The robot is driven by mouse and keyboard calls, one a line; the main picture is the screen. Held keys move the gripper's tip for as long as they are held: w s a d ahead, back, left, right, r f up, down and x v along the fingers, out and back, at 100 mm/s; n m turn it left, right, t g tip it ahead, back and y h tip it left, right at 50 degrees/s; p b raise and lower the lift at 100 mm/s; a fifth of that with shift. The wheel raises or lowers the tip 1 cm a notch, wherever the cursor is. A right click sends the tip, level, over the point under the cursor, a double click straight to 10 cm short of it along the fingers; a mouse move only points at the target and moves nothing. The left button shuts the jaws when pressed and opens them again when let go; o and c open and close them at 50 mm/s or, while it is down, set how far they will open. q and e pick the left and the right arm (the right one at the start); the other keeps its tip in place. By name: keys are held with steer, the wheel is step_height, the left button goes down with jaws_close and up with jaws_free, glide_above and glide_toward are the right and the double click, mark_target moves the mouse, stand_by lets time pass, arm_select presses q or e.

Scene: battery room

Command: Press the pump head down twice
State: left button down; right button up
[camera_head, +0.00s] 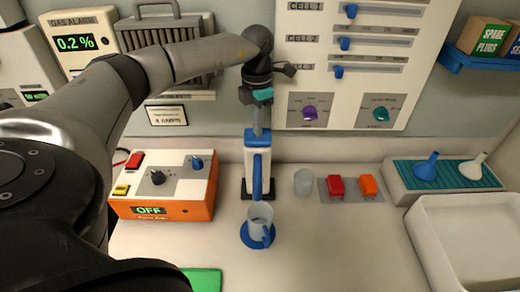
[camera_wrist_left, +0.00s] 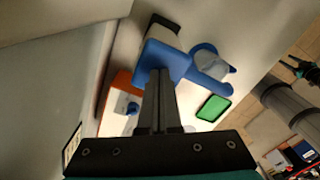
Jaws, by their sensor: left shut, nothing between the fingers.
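The pump dispenser has a white body (camera_head: 249,172) and a blue pump head (camera_head: 256,138) with a blue spout pointing forward and down. It stands upright at the back of the counter. A clear cup (camera_head: 259,216) sits on a blue round base below the spout; it also shows in the left wrist view (camera_wrist_left: 207,64). My left gripper (camera_head: 259,130) is shut and empty, pointing down at the top of the pump head. In the left wrist view the closed fingertips (camera_wrist_left: 160,72) overlap the blue head (camera_wrist_left: 164,56); I cannot tell whether they touch. My right gripper is not in view.
An orange control box (camera_head: 170,208) reading OFF stands left of the pump. A glass (camera_head: 304,181) and a grey plate with red (camera_head: 337,188) and orange (camera_head: 369,186) switches are at right. A white tray (camera_head: 437,240) lies far right. A green mat (camera_head: 205,279) is in front.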

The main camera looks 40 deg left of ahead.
arm_select(q)
steer(key=shift+r+p, duration=2.25)
steer(key=shift+r, duration=0.5)
steer(key=shift+f, duration=0.15)
steer(key=shift+f+b, duration=1.8)
steer(key=shift+f, duration=1.05)
steer(key=shift+r, duration=0.25)
steer(key=shift+r+p, duration=2.35)
steer(key=shift+r, duration=0.35)
